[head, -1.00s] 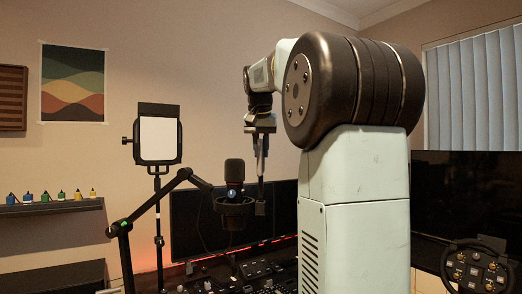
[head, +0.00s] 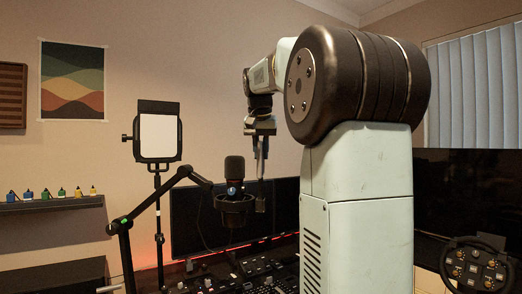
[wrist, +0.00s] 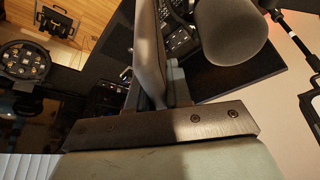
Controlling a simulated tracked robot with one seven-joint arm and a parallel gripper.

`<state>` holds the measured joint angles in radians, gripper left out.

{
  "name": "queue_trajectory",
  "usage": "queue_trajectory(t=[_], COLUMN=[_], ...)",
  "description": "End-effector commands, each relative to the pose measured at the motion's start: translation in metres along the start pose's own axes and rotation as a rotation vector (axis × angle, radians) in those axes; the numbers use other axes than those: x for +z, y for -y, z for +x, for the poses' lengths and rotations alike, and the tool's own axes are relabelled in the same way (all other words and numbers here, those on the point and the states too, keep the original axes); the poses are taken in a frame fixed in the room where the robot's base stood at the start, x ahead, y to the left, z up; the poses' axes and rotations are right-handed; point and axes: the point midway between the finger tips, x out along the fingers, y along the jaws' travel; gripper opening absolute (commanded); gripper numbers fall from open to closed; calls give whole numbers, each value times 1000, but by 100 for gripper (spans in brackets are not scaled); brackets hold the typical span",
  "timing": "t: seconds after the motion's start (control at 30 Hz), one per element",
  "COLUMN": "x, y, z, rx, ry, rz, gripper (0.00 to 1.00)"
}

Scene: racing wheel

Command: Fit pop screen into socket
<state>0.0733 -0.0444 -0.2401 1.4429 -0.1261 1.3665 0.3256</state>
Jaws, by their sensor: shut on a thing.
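My gripper (head: 261,150) points down at the right of the microphone (head: 234,168). It is shut on a thin grey panel, which looks like the pop screen (head: 261,167), seen nearly edge-on. In the wrist view the pop screen (wrist: 150,48) stands between the fingers of my gripper (wrist: 157,88), with the grey microphone (wrist: 230,28) to its right. A small dark block (head: 260,205) shows below the screen, beside the shock mount (head: 234,208). I cannot tell whether it touches the mount. The socket cannot be made out clearly.
A boom arm (head: 150,203) holds the microphone from the left. A light panel on a stand (head: 158,138) is behind it. Monitors (head: 190,215) stand behind the microphone, with mixing gear (head: 262,268) below. A racing wheel (head: 475,265) is at the far right.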

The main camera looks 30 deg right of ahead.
Motion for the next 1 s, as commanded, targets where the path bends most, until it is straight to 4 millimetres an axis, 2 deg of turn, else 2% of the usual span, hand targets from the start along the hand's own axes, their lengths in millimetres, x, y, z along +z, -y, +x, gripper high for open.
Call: queue_trajectory(t=[1.0], x=[8], y=[0], z=[19], rx=[0], ry=[0], rz=[0], gripper=[0])
